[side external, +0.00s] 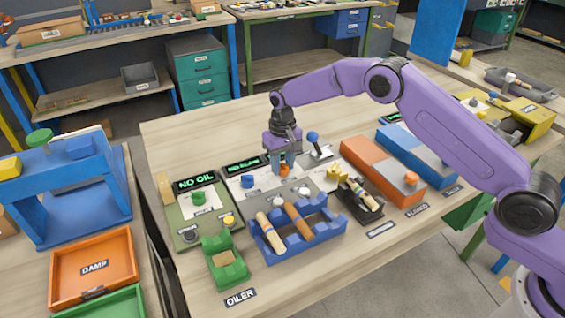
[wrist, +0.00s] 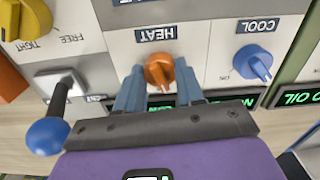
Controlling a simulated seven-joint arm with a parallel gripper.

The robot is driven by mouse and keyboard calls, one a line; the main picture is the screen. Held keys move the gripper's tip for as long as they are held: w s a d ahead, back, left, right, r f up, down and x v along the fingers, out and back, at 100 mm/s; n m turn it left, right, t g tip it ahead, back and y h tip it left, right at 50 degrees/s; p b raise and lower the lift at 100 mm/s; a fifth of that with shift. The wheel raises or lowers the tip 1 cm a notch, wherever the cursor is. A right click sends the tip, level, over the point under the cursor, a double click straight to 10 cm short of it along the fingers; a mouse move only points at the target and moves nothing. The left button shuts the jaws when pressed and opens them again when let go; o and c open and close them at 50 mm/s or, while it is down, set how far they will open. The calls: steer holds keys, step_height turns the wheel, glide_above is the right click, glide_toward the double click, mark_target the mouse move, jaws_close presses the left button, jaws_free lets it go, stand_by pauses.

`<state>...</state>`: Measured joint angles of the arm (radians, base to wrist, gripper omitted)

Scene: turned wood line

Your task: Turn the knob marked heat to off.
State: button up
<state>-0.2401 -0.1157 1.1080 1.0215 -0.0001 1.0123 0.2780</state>
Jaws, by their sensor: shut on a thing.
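The orange heat knob (wrist: 158,69) sits on a pale panel under a label (wrist: 156,34) reading HEAT in the wrist view. Its pointer ridge points down and slightly right in that view. My gripper (wrist: 160,88) has one finger on each side of the knob and is shut on it. In the side view my gripper (side external: 282,162) reaches straight down over the panel, and a little of the orange knob (side external: 283,171) shows beneath the fingers. Any off mark around the knob is hidden or too small to read.
A blue knob (wrist: 252,62) marked COOL is beside the heat knob. A blue ball-topped lever (wrist: 47,135) and a yellow knob (wrist: 25,18) stand on the other side. A blue rack (side external: 298,232) with turned wood pieces is in front of the panel.

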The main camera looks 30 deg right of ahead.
mark_target(282, 164)
steer(key=n, duration=0.4)
steer(key=shift+n, duration=2.2)
steer(key=shift+r, duration=0.1)
steer(key=o, duration=1)
steer(key=shift+o, duration=0.2)
step_height(282, 164, up, 17)
steer(key=shift+r, duration=0.2)
